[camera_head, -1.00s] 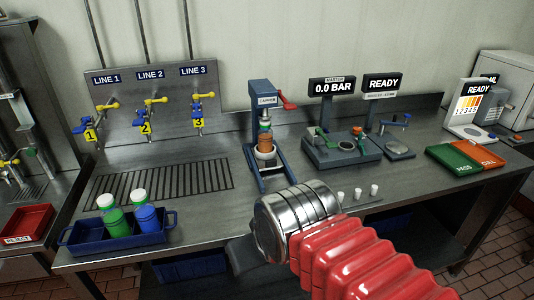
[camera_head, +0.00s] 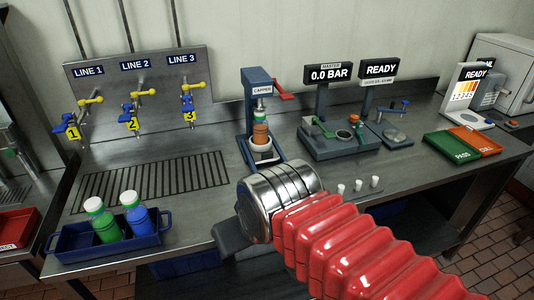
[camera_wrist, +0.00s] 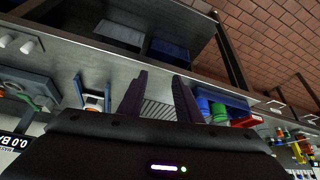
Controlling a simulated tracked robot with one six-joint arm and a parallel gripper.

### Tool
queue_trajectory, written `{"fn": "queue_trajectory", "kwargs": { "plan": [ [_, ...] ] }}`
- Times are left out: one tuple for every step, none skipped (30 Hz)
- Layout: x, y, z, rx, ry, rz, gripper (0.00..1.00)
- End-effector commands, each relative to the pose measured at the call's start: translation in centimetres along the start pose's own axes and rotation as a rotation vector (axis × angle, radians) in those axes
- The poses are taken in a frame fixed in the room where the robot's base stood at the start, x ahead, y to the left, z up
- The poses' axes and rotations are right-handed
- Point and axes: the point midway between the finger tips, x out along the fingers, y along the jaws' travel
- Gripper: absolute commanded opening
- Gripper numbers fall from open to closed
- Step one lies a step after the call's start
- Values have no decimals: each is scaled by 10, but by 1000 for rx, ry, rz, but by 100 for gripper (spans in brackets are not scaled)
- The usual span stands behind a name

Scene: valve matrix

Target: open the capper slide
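The capper (camera_head: 256,86) is a blue-grey press stand on the steel bench, with a red lever (camera_head: 284,84) at its upper right. An orange-brown bottle (camera_head: 260,133) with a green top stands upright in its white ring seat (camera_head: 261,147). Whether its slide is open or shut is unclear. In the head view, my silver wrist is in front of the capper's base, and my gripper's fingers are mostly hidden. In the wrist view, my gripper (camera_wrist: 160,76) is open and empty, its two dark fingers apart. The capper (camera_wrist: 92,101) shows small, left of the fingers and apart from them.
A blue tray (camera_head: 75,262) with a green and a blue bottle stands at front left, beside a drain grate (camera_head: 150,185). Valve lines are on the back panel. Right of the capper are a test rig (camera_head: 335,148), small white cups (camera_head: 358,185) and green and orange trays.

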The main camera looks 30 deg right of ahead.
Motion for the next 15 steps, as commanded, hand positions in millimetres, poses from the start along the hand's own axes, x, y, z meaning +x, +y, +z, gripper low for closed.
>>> {"fn": "queue_trajectory", "kwargs": {
  "plan": [
    [0, 0, 0, 0, 0, 0, 31],
    [0, 0, 0, 0, 0, 0, 31],
    [0, 0, 0, 0, 0, 0, 31],
    [0, 0, 0, 0, 0, 0, 31],
    [0, 0, 0, 0, 0, 0, 33],
    [0, 0, 0, 0, 0, 1, 36],
    [0, 1, -1, 2, 1, 2, 38],
    [1, 2, -2, 3, 3, 4, 40],
    [2, 4, -4, 7, 7, 9, 43],
    [4, 6, -7, 11, 13, 14, 45],
    [6, 8, -10, 15, 18, 20, 47],
    [10, 10, -15, 20, 28, 30, 50],
    [13, 13, -20, 26, 38, 39, 52],
    [16, 18, -25, 33, 49, 49, 53],
    [21, 25, -33, 42, 66, 66, 53]
  ]
}}
